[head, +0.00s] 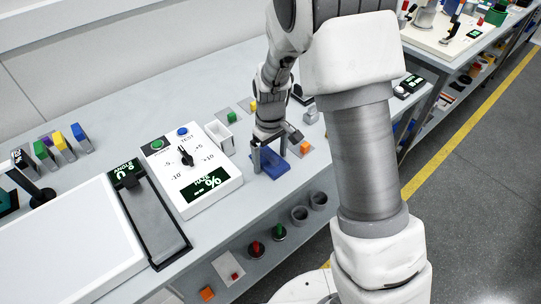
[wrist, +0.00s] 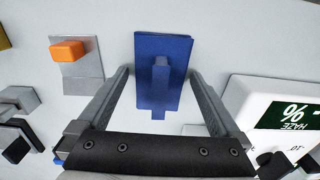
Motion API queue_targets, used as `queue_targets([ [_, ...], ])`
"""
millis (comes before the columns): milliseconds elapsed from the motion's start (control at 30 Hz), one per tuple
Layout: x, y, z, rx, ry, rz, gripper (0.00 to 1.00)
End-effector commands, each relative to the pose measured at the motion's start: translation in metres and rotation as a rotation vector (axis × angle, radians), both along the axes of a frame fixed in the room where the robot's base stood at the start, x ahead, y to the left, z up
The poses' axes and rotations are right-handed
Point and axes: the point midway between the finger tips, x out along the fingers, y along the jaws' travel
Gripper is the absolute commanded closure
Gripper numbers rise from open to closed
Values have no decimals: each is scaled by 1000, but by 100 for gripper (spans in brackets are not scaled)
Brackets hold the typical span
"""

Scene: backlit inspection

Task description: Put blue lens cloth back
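The blue lens cloth (head: 270,164) is a flat blue rectangle on the bench, to the right of the white haze meter. In the wrist view the blue lens cloth (wrist: 172,48) has a raised blue tab on its middle. My gripper (head: 269,150) is pointed down over the cloth. In the wrist view my gripper (wrist: 160,72) has its fingers spread on either side of the cloth and tab, with gaps visible and nothing clamped. How far the fingertips are above the bench I cannot tell.
The white haze meter (head: 216,187) stands left of the gripper. A small white open box (head: 219,136) is behind it. An orange block (wrist: 68,51) on a grey plate is beside the cloth. Dark cups (head: 299,215) sit below the bench's front edge.

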Motion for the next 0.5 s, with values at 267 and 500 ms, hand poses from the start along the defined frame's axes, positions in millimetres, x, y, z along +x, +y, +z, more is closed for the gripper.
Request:
queue_targets([
  [267,0,0,7,1,-1,0,0],
  [500,1,1,54,3,-6,0,0],
])
